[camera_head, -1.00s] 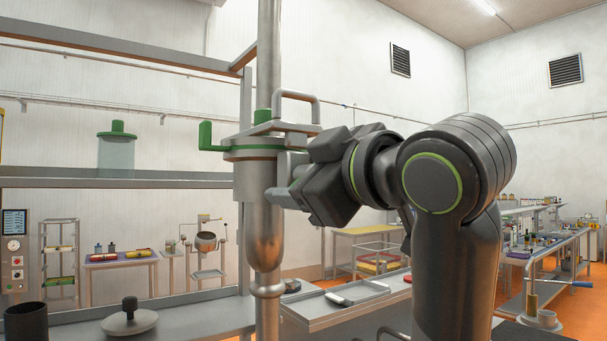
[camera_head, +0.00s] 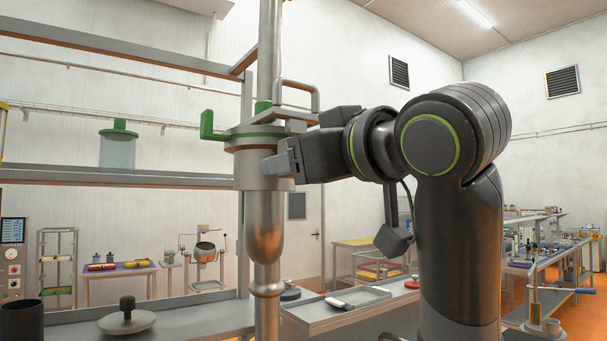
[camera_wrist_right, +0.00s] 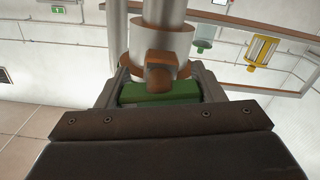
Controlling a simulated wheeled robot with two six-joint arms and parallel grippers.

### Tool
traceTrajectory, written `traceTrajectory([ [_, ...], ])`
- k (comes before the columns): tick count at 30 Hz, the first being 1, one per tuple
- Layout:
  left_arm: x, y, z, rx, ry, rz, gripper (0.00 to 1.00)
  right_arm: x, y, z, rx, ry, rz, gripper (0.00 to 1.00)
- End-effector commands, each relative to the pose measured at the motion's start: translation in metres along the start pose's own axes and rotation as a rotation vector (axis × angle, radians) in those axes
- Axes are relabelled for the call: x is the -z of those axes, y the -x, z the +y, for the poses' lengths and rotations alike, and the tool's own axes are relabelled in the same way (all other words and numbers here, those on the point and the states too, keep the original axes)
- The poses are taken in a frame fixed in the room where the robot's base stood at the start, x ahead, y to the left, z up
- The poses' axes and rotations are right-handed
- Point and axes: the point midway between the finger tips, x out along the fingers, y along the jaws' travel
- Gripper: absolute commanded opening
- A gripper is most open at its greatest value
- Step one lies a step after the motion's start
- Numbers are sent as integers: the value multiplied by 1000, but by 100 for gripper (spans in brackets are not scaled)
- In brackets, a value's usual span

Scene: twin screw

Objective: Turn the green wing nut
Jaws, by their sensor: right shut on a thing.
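The green wing nut (camera_head: 207,126) sits around the upper part of a steel vessel on an upright pipe in the head view. Its upturned left wing and a green band show. My right gripper (camera_head: 276,163) reaches in from the right against the vessel's near right side and hides that part. In the right wrist view, a green block (camera_wrist_right: 160,94), seemingly a part of the wing nut, lies between the fingers of my right gripper (camera_wrist_right: 162,92), which is shut on it. A brown bolt-like part stands just beyond it. My left gripper is not in view.
A bent metal handle (camera_head: 298,95) stands above the vessel, close over my right gripper. Steel shelves (camera_head: 120,180) run behind at left, with a green-lidded jar (camera_head: 118,150). A tray (camera_head: 345,312) and a round lid (camera_head: 127,318) lie on the bench below.

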Motion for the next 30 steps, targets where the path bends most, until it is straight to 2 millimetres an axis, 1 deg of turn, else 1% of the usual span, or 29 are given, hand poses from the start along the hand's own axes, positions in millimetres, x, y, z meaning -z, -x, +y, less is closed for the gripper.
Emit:
traceTrajectory([
  [1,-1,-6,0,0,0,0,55,-2,0,0,-1,-32,2,39],
  [3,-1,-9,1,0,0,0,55,-2,0,0,-1,-76,2,39],
  [12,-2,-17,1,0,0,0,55,-1,0,0,0,-201,1,39],
  [29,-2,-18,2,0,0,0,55,1,0,1,-1,-232,1,39],
  [30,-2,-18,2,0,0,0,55,1,0,1,-1,-232,1,67],
])
